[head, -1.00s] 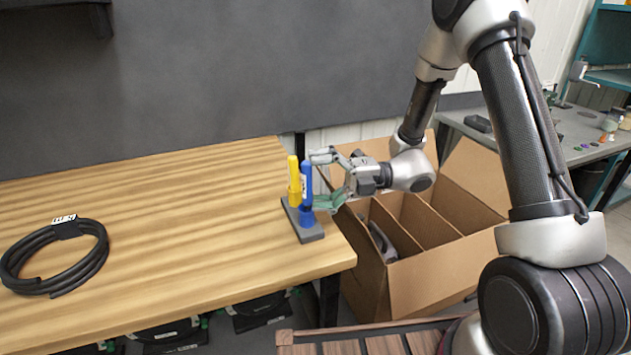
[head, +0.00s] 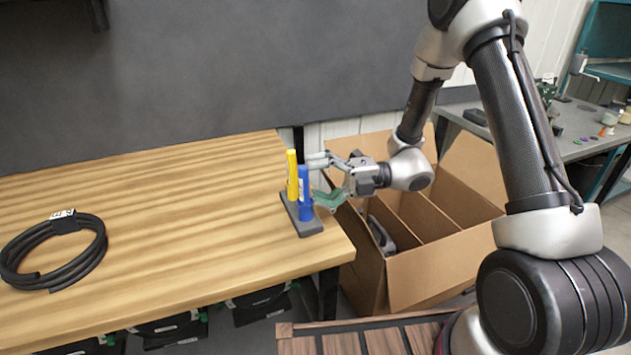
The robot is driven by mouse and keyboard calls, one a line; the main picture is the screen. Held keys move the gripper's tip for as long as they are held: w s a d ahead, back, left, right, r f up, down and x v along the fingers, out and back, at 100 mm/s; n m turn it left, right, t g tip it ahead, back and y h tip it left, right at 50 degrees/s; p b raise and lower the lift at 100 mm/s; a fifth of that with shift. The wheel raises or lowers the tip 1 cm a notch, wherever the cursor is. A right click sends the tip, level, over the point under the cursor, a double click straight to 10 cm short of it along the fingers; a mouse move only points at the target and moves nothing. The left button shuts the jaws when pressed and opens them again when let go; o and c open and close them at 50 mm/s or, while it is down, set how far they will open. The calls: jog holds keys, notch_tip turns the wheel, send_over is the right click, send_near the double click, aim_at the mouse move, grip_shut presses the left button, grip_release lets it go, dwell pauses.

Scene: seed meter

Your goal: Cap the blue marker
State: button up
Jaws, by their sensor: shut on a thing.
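The blue marker (head: 304,183) stands upright at the right side of a small dark stand (head: 308,229) near the right end of the wooden table. Its lower end meets a blue piece (head: 305,212) seated in the stand, which looks like its cap; no clear gap shows between them. A yellow marker (head: 292,176) stands upright just left of it in the same stand. My gripper (head: 315,178) comes from the right, with its fingers shut on the blue marker. The exact finger contact is small and partly hidden behind the marker.
A coiled black cable (head: 55,250) with a white label lies at the table's left. The wooden table (head: 180,220) is clear between cable and stand. An open, divided cardboard box (head: 430,275) stands beside the table's right edge, below my arm. A grey wall rises behind.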

jog(key=shift+o, duration=0.2)
jog(key=shift+s+f, duration=0.15)
jog(key=shift+f, duration=0.3)
jog(key=o, duration=1.3)
jog(key=shift+a, duration=0.1)
jog(key=shift+w, duration=0.2)
